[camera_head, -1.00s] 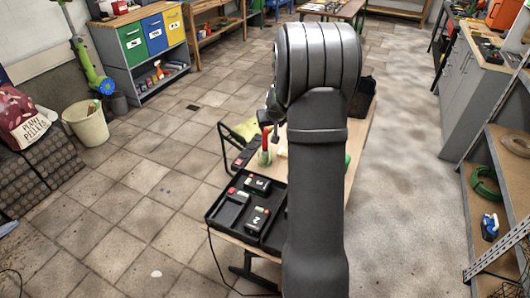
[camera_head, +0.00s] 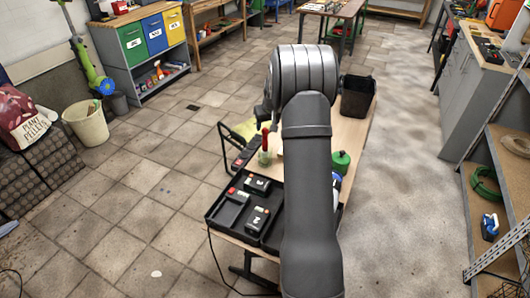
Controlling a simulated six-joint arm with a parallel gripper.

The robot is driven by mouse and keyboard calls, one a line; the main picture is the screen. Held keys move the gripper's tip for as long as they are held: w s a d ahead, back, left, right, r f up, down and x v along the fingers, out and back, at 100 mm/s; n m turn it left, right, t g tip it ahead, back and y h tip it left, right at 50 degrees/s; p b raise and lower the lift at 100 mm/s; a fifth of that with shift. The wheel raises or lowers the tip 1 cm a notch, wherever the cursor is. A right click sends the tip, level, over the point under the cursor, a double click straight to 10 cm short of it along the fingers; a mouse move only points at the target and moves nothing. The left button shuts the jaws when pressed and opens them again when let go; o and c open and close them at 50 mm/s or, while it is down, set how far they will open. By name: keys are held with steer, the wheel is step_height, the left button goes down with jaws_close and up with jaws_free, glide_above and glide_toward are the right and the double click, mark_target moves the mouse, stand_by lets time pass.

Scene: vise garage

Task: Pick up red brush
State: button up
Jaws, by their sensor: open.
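A slim red-handled thing, likely the red brush (camera_head: 265,138), stands upright in a small clear greenish jar (camera_head: 265,158) on the wooden workbench (camera_head: 352,136). My gripper (camera_head: 264,114) shows only in part, as a small dark shape at the left side of my arm's wrist. It appears just above the red handle in the picture, open, with nothing seen in it. How far apart they are in depth I cannot tell. My arm hides the middle of the bench.
A black tray (camera_head: 212,214) with dark tool or battery cases lies at the bench's near left. A green round object (camera_head: 340,161) sits right of my arm. A black bin (camera_head: 357,97) stands at the far right end. Open floor surrounds the bench.

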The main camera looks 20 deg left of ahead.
mark_target(265, 129)
steer(key=shift+x, duration=3.45)
steer(key=shift+s+a, duration=0.1)
steer(key=c, duration=1.1)
